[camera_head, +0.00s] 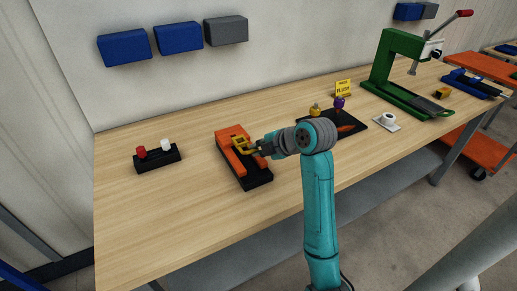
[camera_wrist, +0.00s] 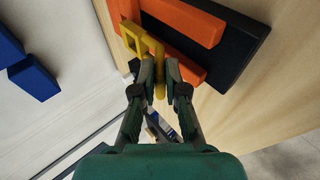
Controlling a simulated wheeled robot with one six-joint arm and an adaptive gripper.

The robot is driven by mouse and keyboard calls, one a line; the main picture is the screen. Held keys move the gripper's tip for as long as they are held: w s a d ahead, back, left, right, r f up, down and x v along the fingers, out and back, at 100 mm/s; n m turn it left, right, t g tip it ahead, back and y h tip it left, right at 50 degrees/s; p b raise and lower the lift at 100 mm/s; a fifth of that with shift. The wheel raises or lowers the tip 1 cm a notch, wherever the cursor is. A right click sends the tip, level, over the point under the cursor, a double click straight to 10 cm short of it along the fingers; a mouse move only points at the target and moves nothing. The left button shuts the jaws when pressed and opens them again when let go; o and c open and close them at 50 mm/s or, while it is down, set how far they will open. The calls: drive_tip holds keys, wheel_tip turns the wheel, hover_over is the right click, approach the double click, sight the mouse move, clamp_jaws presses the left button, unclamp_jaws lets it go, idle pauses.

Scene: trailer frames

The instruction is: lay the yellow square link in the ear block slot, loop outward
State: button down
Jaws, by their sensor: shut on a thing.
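The yellow square link (camera_head: 240,143) is held in my gripper (camera_head: 258,148) over the ear block (camera_head: 238,162), which has orange bars on a black base. In the wrist view my gripper (camera_wrist: 160,72) is shut on one side of the yellow link (camera_wrist: 153,45). The link's open square loop sticks out past the fingertips, toward the upper left. The orange bars of the ear block (camera_wrist: 190,20) lie behind it. I cannot tell whether the link touches the bars or hangs just above them.
A black stand with a red and a white knob (camera_head: 158,156) is to the left. A dark tray (camera_head: 345,129) with small parts, a white dish (camera_head: 387,119) and a green press (camera_head: 405,75) stand to the right. The table's left front is clear.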

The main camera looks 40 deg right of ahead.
drive_tip(key=shift+f, duration=1.8)
drive_tip(key=c, duration=1.1)
unclamp_jaws()
drive_tip(key=shift+c, duration=0.2)
drive_tip(key=v, duration=1.2)
drive_tip(key=shift+s+f, duration=0.1)
